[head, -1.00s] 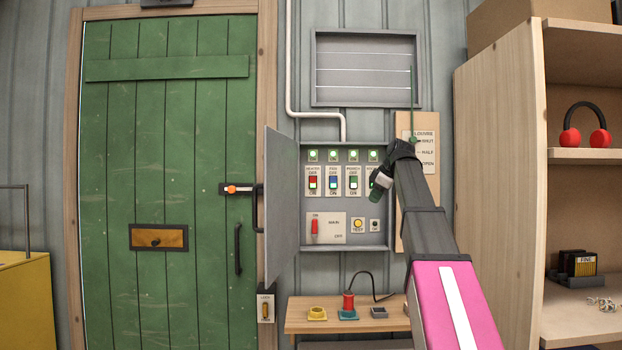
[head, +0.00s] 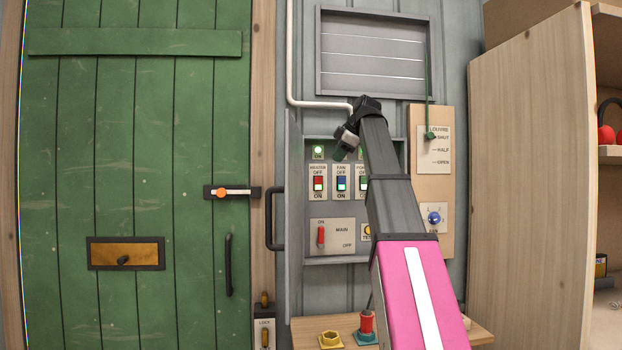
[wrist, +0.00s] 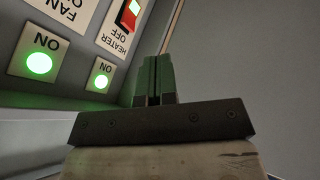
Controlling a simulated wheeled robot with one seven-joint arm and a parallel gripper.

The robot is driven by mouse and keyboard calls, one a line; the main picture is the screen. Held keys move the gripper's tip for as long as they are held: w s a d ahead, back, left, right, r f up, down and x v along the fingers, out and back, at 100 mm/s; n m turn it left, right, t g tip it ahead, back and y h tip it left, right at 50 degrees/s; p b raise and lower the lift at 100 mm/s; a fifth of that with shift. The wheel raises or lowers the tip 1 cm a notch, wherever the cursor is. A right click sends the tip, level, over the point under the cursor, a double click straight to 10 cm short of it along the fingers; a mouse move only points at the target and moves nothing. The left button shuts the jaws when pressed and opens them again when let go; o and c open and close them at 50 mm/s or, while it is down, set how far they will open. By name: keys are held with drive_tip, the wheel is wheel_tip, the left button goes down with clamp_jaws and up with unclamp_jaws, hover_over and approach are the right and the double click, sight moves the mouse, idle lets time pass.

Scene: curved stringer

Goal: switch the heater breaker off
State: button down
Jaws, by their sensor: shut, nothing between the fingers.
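The heater breaker (head: 318,183) is a red rocker at the left of the top row in the grey panel, with OFF printed above it and ON below. The green lamp (head: 318,152) above it is lit and labelled ON. My gripper (head: 343,150) is in front of the panel's lamp row, right of and above the heater breaker. In the wrist view its fingers (wrist: 153,62) are together and empty, apart from the rocker.
The fan breaker (head: 341,184) is blue and sits just right of the heater breaker. The red main switch (head: 321,236) is below. My arm hides the panel's right part. The open cabinet door (head: 293,220) stands nearly edge-on at the left. A small bench (head: 480,334) is below.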

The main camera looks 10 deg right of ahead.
sight(317, 183)
idle(0.3)
drive_tip(key=x, duration=0.3)
drive_tip(key=w+x, duration=0.1)
drive_tip(key=x, duration=0.3)
drive_tip(key=w+r+x, duration=0.1)
drive_tip(key=x, duration=0.3)
drive_tip(key=shift+w+d+r, duration=0.1)
drive_tip(key=shift+d, duration=0.15)
drive_tip(key=shift+w, duration=0.75)
drive_tip(key=shift+w+r, duration=0.2)
drive_tip(key=shift+w, duration=0.2)
drive_tip(key=shift+s, duration=0.1)
